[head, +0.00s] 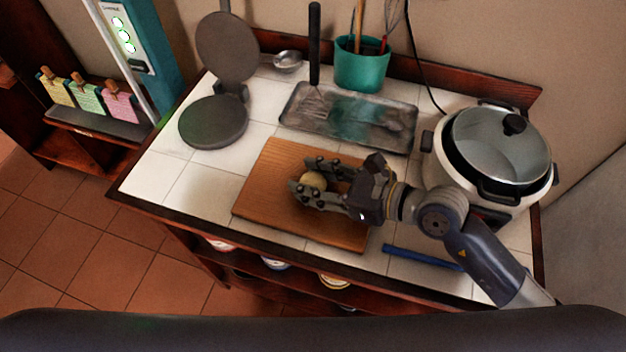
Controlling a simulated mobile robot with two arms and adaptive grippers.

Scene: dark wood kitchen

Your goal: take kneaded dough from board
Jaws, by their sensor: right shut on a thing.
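A wooden board (262,203) lies on the white tiled counter, near its front edge. A small pale yellow ball of dough (314,181) is over the left-middle of the board. My right gripper (308,182) comes in from the right, low over the board. Its two fingers are shut on the dough, one on the far side and one on the near side. Whether the dough touches the board cannot be told. My left gripper is not in view.
Behind the board is a metal tray (300,126) with a black-handled utensil; a teal utensil pot (361,66) stands behind it. An open round press (213,122) stands left, a lidded cooker (490,150) right. A blue stick (422,257) lies in front.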

